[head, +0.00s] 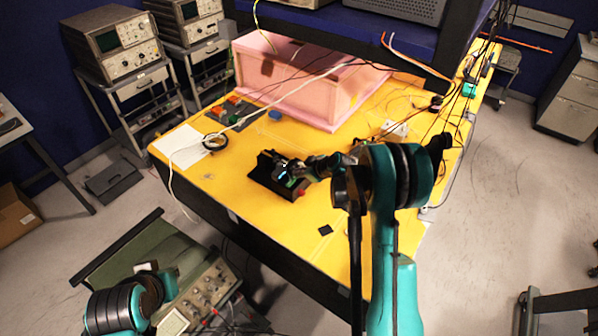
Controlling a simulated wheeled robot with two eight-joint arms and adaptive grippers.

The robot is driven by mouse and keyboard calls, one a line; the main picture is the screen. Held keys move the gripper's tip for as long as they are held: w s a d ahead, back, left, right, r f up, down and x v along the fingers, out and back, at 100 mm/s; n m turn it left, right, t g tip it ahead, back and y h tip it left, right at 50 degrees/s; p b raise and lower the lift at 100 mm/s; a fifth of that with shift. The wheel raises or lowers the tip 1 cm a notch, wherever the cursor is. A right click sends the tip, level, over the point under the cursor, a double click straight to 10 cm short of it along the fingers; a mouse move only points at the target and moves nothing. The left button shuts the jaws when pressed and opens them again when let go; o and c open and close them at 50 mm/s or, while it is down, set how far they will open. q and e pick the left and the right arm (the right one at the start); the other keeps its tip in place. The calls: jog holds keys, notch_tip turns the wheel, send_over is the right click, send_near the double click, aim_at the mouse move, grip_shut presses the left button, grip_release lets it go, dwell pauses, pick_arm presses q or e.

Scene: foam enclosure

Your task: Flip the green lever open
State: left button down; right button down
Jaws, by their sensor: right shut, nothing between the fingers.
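A small black device (264,171) sits on the yellow table top, with a small green part (290,183) on it that may be the lever. My right gripper (287,173) is at the device, its fingers shut with nothing held between them. The gripper covers much of the device, so the lever's angle and any contact with it cannot be made out. My left arm shows at the lower left, but its gripper is not visible.
A pink foam box (302,88) stands at the back of the yellow table (222,186). A black tape roll (215,142) and white paper (181,146) lie left of the device. Cables cross the table's right side. The front left table area is clear.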

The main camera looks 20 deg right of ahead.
jog(key=shift+w+d+f+y+b, duration=0.15)
jog(key=shift+d+f+y+b, duration=0.15)
jog(key=shift+f+b, duration=0.45)
jog(key=shift+r+m+g, duration=0.15)
jog(key=shift+m+g, duration=0.15)
jog(key=shift+g, duration=0.1)
jog(key=shift+a, duration=0.1)
jog(key=shift+a+r, duration=0.1)
jog(key=shift+s+a+r, duration=0.25)
jog(key=shift+s+a, duration=0.2)
jog(key=shift+a, duration=0.05)
